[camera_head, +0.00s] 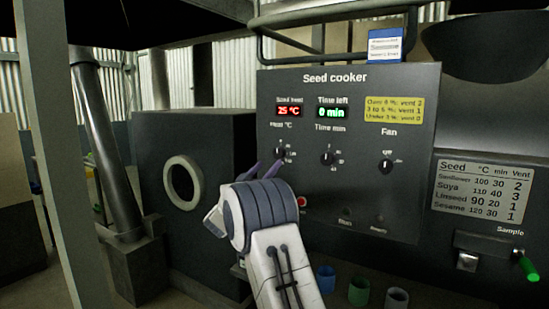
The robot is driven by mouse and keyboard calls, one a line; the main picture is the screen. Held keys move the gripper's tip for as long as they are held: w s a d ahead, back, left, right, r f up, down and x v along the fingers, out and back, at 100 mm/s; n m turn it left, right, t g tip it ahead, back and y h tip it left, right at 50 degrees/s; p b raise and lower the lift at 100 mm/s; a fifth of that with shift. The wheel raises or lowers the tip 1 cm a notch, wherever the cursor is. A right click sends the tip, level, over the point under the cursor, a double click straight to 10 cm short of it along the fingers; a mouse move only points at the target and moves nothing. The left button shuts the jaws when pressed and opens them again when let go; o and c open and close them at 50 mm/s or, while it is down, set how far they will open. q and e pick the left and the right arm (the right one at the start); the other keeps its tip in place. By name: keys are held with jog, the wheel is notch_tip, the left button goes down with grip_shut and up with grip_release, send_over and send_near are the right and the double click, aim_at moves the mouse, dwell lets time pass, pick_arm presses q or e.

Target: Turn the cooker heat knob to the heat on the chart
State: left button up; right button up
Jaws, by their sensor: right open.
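The seed cooker panel (349,93) fills the middle of the view. The heat knob (279,153) is a small black knob at its left, under a red display (289,111) that reads 25 °C. My right gripper (265,168) is just below and left of the heat knob, its dark fingers apart and pointing up at it; I cannot tell whether they touch it. The gripper body hides the panel's lower left. The chart (480,190) on the right lists Sunflower 100, Soya 110, Linseed 90 and Sesame 120 °C. My left gripper is out of view.
The time knob (327,158) and fan knob (387,166) sit right of the heat knob. A yellow vent note (393,109) and a blue-white card (384,46) are above. Blue, green and grey cups stand below the panel. A green-tipped handle (527,267) is at lower right.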

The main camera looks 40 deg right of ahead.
aim_at(277, 154)
jog(key=p+x, duration=0.1)
jog(key=x, duration=0.4)
jog(key=shift+w+d+r, duration=0.1)
jog(key=shift+w+d, duration=0.1)
jog(key=shift+d, duration=0.1)
grip_shut()
